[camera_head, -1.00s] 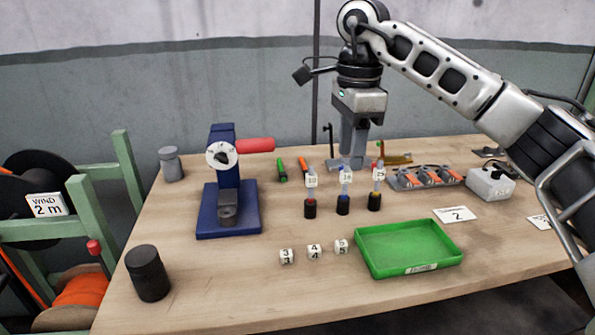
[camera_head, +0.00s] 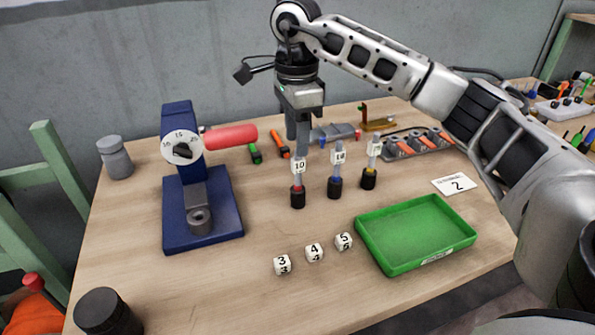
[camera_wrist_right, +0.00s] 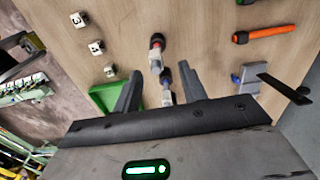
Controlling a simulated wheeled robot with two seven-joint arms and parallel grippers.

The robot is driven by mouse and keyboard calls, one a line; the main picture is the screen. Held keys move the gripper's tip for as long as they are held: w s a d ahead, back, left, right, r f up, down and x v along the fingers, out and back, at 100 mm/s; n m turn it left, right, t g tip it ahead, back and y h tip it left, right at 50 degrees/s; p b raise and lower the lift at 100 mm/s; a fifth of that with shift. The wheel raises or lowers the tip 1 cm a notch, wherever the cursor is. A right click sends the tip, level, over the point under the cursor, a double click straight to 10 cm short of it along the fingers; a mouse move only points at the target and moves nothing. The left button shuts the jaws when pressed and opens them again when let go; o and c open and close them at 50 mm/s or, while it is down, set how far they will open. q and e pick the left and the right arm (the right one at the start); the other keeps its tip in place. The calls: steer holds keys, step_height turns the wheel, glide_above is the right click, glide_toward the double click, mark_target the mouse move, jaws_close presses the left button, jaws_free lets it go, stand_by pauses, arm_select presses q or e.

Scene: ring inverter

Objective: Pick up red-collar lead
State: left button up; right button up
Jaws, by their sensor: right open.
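The red-collar lead (camera_head: 298,190) stands upright on the table, leftmost of three similar leads, with a black base, a red ring and a white tag reading 10. My right gripper (camera_head: 299,134) is open and points down above it, its fingers near the lead's upper end. In the right wrist view the red-collar lead (camera_wrist_right: 156,43) appears ahead of and between the spread fingers (camera_wrist_right: 159,78); contact cannot be told. The blue-collar lead (camera_head: 335,187) and yellow-collar lead (camera_head: 369,179) stand to its right. My left gripper is not in view.
A blue press (camera_head: 168,225) with a red handle stands at left. Several white number cubes (camera_head: 314,252) lie in front, beside an empty green tray (camera_head: 408,265). Green (camera_head: 256,155) and orange (camera_head: 281,147) tools lie behind. A grey rack (camera_head: 411,145) is at right.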

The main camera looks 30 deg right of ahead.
mark_target(298, 171)
steer(key=shift+s+f+p, duration=0.15)
steer(key=shift+f+p, duration=0.1)
steer(key=shift+f, duration=1.4)
steer(key=shift+s+f+p, duration=0.15)
steer(key=shift+f+p, duration=0.1)
steer(key=shift+f, duration=1.35)
jaws_close()
